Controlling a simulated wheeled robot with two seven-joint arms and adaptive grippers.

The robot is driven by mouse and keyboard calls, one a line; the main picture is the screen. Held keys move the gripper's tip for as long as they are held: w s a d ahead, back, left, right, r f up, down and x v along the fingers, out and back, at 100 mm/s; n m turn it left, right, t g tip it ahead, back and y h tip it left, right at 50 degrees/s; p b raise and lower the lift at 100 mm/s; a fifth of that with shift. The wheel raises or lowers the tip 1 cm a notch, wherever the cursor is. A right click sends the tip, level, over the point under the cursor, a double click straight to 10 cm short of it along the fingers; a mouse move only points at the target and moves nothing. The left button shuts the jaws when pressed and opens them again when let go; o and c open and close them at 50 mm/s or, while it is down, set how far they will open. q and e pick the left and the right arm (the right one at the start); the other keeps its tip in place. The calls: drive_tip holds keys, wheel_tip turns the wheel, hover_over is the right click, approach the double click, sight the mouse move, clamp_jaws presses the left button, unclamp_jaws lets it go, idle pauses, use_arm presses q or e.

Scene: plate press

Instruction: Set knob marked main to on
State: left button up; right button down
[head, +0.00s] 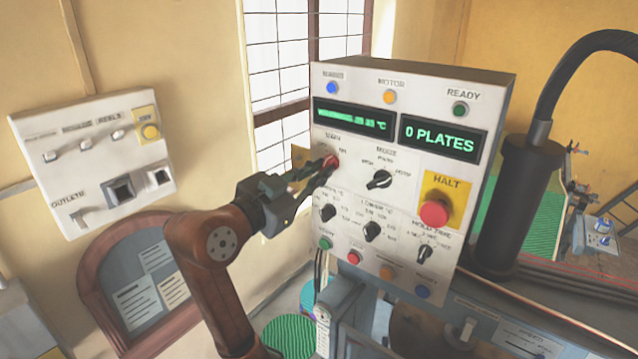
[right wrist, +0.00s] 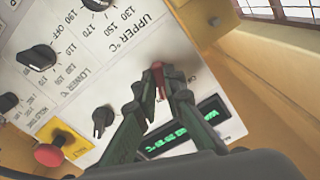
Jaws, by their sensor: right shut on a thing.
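The control panel (head: 376,215) is a white box with dials, lamps and two green displays. A red knob (head: 332,161) sits at its upper left, under the left display; the small label above it is too blurred to read surely. My right gripper (head: 322,171) reaches it from the left and is shut on it. In the right wrist view, the red knob (right wrist: 158,73) shows between the two fingertips (right wrist: 161,84). The fingers hide part of the knob, and I cannot tell which way it points. My left gripper is not in view.
A black selector (head: 379,180) and a red HALT button (head: 434,212) on a yellow plate are right of the gripper. Two temperature dials (head: 372,231) are below. A white switch box (head: 93,158) hangs on the left wall. A black hose (head: 575,75) rises at right.

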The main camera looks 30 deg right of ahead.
drive_tip(key=shift+m+b, duration=0.75)
drive_tip(key=shift+m, duration=0.45)
drive_tip(key=c, duration=2)
unclamp_jaws()
drive_tip(key=shift+a, duration=0.1)
drive_tip(key=v, duration=1.2)
